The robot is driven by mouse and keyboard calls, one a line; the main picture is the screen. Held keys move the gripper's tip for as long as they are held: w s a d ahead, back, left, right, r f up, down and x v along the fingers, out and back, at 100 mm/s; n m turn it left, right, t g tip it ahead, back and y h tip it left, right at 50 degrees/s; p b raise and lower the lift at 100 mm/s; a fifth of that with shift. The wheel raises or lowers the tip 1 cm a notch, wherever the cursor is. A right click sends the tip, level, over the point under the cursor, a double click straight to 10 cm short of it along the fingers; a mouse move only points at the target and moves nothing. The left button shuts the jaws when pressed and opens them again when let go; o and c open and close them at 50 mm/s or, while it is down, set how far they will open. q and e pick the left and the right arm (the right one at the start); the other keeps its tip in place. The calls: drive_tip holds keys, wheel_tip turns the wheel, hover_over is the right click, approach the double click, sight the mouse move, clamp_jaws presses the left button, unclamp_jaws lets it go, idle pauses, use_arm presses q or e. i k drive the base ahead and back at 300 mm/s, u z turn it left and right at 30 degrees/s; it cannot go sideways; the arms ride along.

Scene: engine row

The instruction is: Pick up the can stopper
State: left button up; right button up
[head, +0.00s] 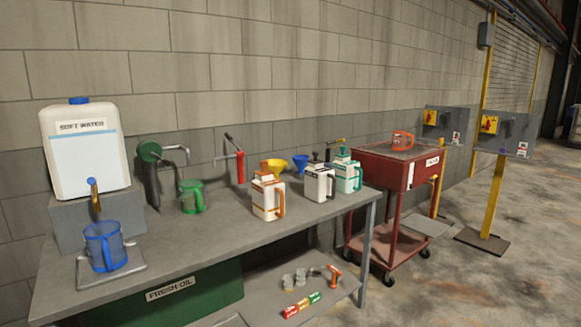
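A white can (85,155) marked "SOFT WATER" stands on a grey block at the left of the bench. A blue cap (78,100) sits on its top; I cannot tell whether this is the can stopper. Three smaller white cans stand towards the bench's right end: one with orange trim (267,199), one with black trim (319,184) and one with teal trim (348,177). No separate stopper is clearly visible. Neither of my grippers is in view.
The bench (215,237) also holds a blue jug (104,246), a green jug (191,196), a yellow funnel (275,166) and a blue funnel (300,161). A red cart (384,168) stands beyond its right end. Open floor (470,285) lies at the right.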

sight(263, 165)
drive_tip(key=z, duration=0.7)
drive_tip(key=i, duration=0.9)
drive_tip(key=z, duration=0.8)
drive_tip(key=i, duration=1.1)
drive_tip(key=u, duration=0.3)
drive_tip(key=i, duration=0.9)
drive_tip(key=u, duration=0.7)
